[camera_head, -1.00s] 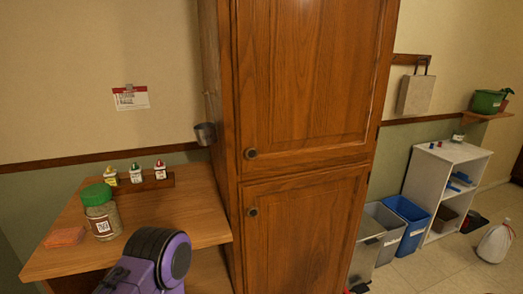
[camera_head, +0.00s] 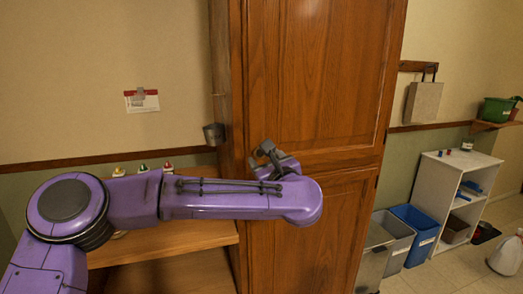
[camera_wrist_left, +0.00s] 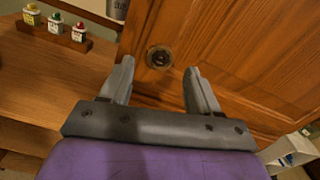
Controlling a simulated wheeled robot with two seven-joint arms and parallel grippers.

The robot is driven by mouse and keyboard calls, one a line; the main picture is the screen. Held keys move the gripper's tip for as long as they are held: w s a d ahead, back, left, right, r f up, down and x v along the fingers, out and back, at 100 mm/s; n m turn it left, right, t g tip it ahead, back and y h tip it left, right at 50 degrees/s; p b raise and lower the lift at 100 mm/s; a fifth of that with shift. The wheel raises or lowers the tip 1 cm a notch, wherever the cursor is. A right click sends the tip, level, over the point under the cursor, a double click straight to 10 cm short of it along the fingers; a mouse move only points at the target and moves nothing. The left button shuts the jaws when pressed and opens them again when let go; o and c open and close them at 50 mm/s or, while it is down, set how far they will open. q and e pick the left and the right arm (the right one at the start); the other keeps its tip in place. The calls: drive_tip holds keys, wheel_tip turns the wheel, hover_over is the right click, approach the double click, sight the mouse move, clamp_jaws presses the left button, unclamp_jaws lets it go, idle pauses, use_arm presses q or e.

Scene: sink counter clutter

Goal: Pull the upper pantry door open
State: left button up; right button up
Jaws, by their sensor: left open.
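The upper pantry door (camera_head: 325,75) is a tall brown wooden panel, and it looks shut in the head view. Its round dark knob (camera_wrist_left: 158,57) shows in the left wrist view, just beyond and between my open fingers. My left gripper (camera_head: 262,153) is at the lower left corner of this door, in front of the knob area. In the left wrist view the gripper (camera_wrist_left: 158,85) has its two grey fingers apart with nothing between them. The lower pantry door (camera_head: 330,235) is below, its knob hidden by my arm. My right gripper is not in view.
A wooden shelf (camera_head: 180,245) is left of the pantry, with several small bottles (camera_wrist_left: 52,24) in a rack. A metal cup (camera_head: 214,134) hangs on the pantry's left side. Bins (camera_head: 412,235) and a white shelf unit (camera_head: 455,170) stand to the right.

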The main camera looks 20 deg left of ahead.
sight(261, 154)
use_arm(q)
drive_tip(key=p+x, duration=0.1)
drive_tip(key=x, duration=0.3)
drive_tip(key=shift+w+a, duration=0.1)
drive_tip(key=shift+w, duration=0.1)
drive_tip(key=shift+f, duration=0.1)
clamp_jaws()
